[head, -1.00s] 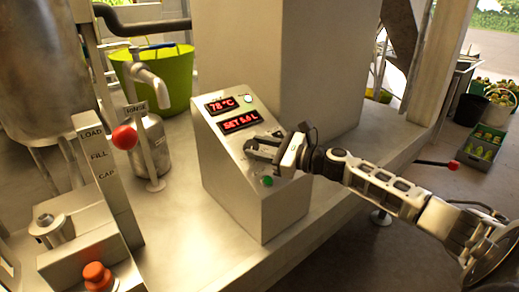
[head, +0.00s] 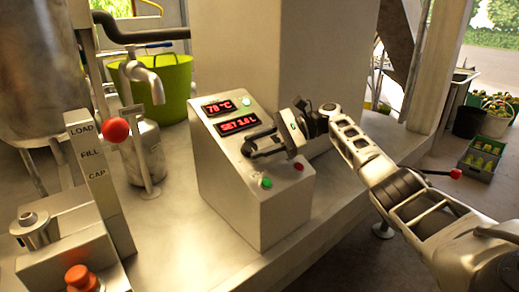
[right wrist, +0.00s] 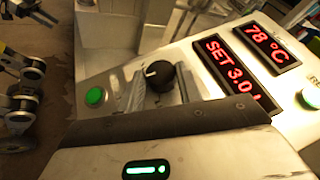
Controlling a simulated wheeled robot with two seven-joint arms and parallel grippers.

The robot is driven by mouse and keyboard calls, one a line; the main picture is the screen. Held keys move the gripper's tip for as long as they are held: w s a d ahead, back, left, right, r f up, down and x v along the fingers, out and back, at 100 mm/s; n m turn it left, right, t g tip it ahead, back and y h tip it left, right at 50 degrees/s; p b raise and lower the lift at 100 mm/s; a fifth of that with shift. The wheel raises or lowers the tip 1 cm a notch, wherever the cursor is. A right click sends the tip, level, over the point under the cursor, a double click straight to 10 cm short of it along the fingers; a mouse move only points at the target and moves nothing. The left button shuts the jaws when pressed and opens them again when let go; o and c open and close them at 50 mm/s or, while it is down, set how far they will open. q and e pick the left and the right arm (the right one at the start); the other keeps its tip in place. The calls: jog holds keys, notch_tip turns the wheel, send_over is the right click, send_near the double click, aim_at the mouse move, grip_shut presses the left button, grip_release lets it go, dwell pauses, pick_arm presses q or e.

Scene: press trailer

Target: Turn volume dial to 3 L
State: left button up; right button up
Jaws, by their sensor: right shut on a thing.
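The volume dial (right wrist: 160,76) is a black knob with a white pointer mark, seen in the right wrist view on the sloped metal panel. My right gripper (head: 262,144) is shut on the dial, with one finger on each side of it. In the head view the fingers hide the dial. The lower red display (head: 239,123) reads SET 3.0 L; in the right wrist view the same display (right wrist: 234,72) shows SET 3.0 with its end partly covered. My left gripper is not in the head view.
The control box (head: 255,200) also carries a 78 °C display (head: 219,107), a green button (head: 265,183) and a red button (head: 298,167). A red-knobbed lever (head: 116,129) and a tap (head: 146,80) stand to the left. The metal bench is clear in front of the box.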

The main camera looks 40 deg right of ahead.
jog(key=shift+n+g, duration=0.4)
jog(key=o, duration=1)
jog(key=b+v, duration=0.1)
jog(key=v, duration=0.5)
jog(key=shift+w, duration=0.15)
jog(key=shift+s+d+r+b, duration=0.15)
jog(key=shift+s+d+b, duration=0.05)
jog(key=shift+d+b, duration=0.2)
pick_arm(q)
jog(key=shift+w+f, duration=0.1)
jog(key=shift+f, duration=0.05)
pick_arm(e)
jog(key=shift+s+d+r, duration=0.1)
jog(key=shift+d, duration=0.15)
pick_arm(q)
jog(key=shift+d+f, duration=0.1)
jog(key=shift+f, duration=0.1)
